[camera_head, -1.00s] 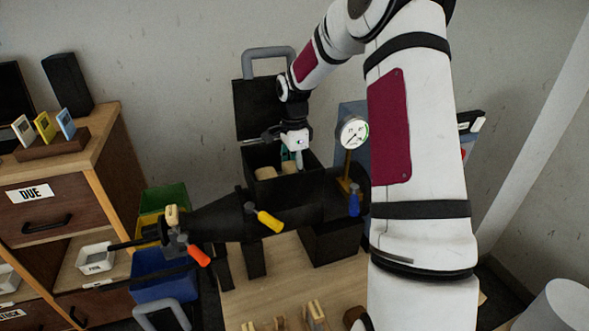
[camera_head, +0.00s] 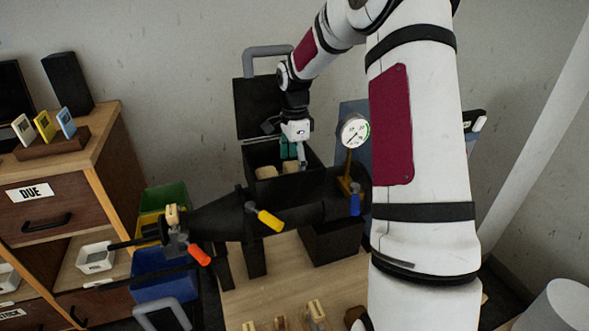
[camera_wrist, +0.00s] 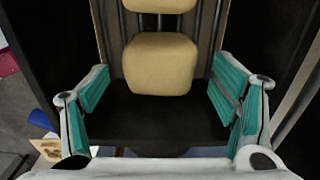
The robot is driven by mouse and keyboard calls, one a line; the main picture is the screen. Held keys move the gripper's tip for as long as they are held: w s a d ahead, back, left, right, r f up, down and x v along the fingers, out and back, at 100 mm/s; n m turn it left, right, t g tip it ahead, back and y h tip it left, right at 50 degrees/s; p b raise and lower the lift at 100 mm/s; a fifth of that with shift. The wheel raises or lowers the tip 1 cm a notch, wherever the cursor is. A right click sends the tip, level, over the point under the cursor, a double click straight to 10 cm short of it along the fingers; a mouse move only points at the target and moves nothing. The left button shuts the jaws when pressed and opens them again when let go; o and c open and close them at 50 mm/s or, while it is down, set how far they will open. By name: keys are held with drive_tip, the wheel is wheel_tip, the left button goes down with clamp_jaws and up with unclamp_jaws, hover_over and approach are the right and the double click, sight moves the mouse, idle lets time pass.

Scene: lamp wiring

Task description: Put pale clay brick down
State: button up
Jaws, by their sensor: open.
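Two pale tan bricks lie inside an open black box (camera_head: 298,188) with a raised lid, one at the left (camera_head: 266,172) and one at the right (camera_head: 291,168). In the wrist view, one pale brick (camera_wrist: 160,65) sits between and beyond my fingers, with clear gaps on both sides. A second brick (camera_wrist: 158,4) is cut off by the top edge. Which one is the pale clay brick, I cannot tell. My gripper (camera_head: 292,155) is open and empty, pointing down over the box. Its teal finger pads (camera_wrist: 162,88) stand wide apart and touch neither brick.
A dark pipe (camera_head: 290,208) with coloured handles runs in front of the box. A pressure gauge (camera_head: 354,131) stands right of my gripper. The raised lid (camera_head: 256,108) is behind it. Green, yellow and blue bins (camera_head: 166,270) are at the left.

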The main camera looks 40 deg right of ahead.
drive_tip(key=s+a+r+n+t+h, duration=0.2)
drive_tip(key=s+a+r+n, duration=1.05)
drive_tip(key=r, duration=0.45)
drive_tip(key=s+a+n+t+y, duration=0.1)
drive_tip(key=s+a+n, duration=0.3)
drive_tip(key=s, duration=0.4)
drive_tip(key=s+a+n+t+y, duration=0.1)
drive_tip(key=s+a+n, duration=0.3)
drive_tip(key=s, duration=0.4)
drive_tip(key=shift+s+a+f+n+t, duration=0.35)
drive_tip(key=shift+a+f, duration=0.1)
drive_tip(key=shift+a, duration=0.1)
